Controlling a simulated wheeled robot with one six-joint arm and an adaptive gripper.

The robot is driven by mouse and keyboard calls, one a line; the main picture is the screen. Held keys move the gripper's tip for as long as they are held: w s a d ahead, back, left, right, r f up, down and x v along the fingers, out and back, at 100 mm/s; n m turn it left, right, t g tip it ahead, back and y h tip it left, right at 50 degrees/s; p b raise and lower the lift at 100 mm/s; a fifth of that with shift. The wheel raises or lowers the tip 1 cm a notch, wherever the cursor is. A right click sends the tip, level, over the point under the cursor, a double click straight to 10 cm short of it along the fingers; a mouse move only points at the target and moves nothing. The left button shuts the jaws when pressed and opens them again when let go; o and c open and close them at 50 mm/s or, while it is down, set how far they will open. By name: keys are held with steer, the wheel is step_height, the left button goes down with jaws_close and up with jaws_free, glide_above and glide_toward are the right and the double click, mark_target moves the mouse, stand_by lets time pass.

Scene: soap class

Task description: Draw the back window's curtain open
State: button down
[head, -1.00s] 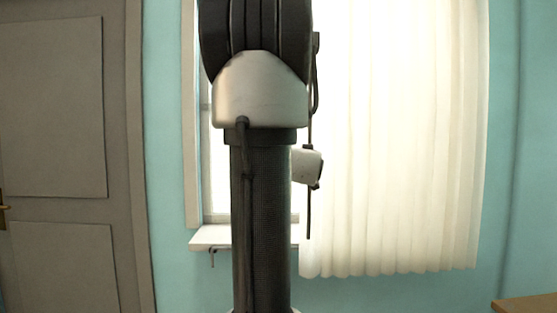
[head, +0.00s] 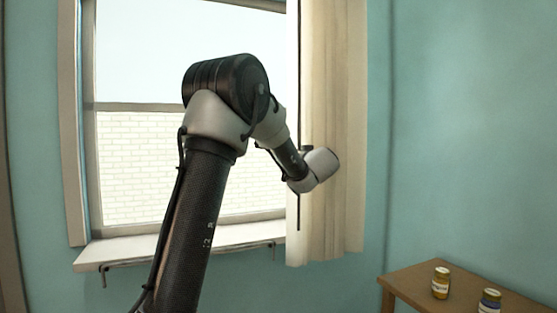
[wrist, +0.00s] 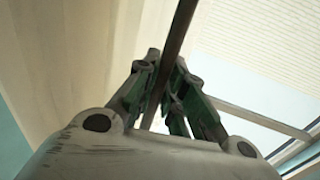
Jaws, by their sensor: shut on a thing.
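The cream curtain (head: 335,120) hangs bunched in a narrow stack at the right side of the back window (head: 150,155), whose panes show uncovered. It also fills the upper left of the wrist view (wrist: 75,60). A thin dark draw rod (head: 299,212) hangs along the curtain's left edge. In the wrist view, my gripper (wrist: 166,78) is shut on this rod (wrist: 182,28), its green-sided fingers on either side of it. In the head view, my arm and wrist hide the fingers.
A wooden table (head: 405,280) stands at the lower right with two jars, one yellow (head: 440,283) and one with a blue label (head: 489,301). The window sill (head: 180,243) juts out below the window. The wall between curtain and table is clear.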

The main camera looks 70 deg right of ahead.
steer(key=shift+s+d+r, duration=0.2)
steer(key=shift+s+d, duration=1)
steer(key=shift+s, duration=0.3)
steer(key=c, duration=1.6)
jaws_free()
steer(key=shift+w, duration=0.1)
steer(key=shift+o, duration=0.6)
steer(key=shift+f, duration=0.1)
steer(key=v, duration=1.2)
